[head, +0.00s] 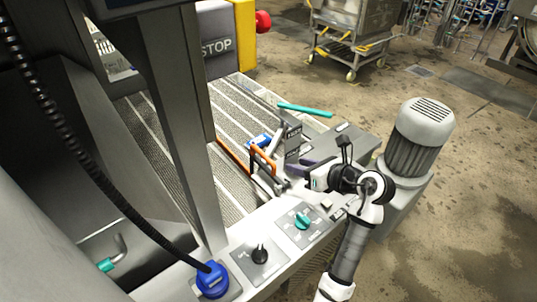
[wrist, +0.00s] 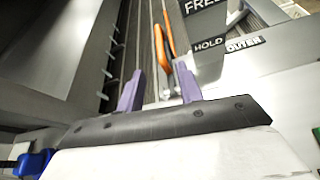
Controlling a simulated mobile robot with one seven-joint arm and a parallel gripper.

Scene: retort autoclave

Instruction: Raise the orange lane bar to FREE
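The orange lane bar (head: 233,156) lies low along the edge of the ribbed conveyor in the head view, with an upright orange loop (head: 264,157) at its near end. In the wrist view orange parts (wrist: 159,46) show ahead of the fingers, in the gap between them. My gripper (head: 292,170) is just right of the loop, its purple fingers pointing left. In the wrist view my gripper (wrist: 158,84) has its fingers well apart with nothing held between them. The FREE label (wrist: 204,4) and HOLD label (wrist: 209,43) sit on a plate right of the orange parts.
A teal knob (head: 302,219), a black knob (head: 260,254) and a blue connector (head: 212,279) stand on the near ledge. A grey post (head: 175,110) rises on the left. A motor housing (head: 415,140) stands right of my arm. A teal bar (head: 305,110) lies beyond.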

